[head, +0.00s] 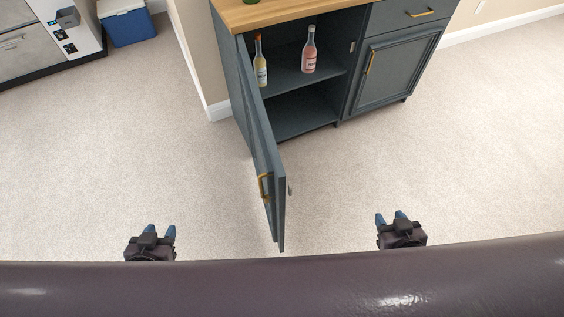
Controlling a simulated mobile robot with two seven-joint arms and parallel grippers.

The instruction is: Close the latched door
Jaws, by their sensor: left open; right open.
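In the head view, a dark blue-grey cabinet (347,104) with a wooden top stands ahead of me. Its left door (265,150) is hinged on the left and swung wide open toward me. A gold handle (264,186) is on the door's outer face, which is turned to the left. A small metal latch piece (290,189) sticks out near the door's free edge. My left gripper (159,231) is open and empty, to the left of the door and apart from it. My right gripper (392,217) is open and empty, to the right of the door, in front of the cabinet.
Inside the open cabinet, a yellow bottle (261,70) and a pink bottle (309,55) stand on the shelf. The right cabinet door (384,72) is closed. A blue cooler (126,25) stands at the back left. The carpet (420,160) on both sides of the door is clear.

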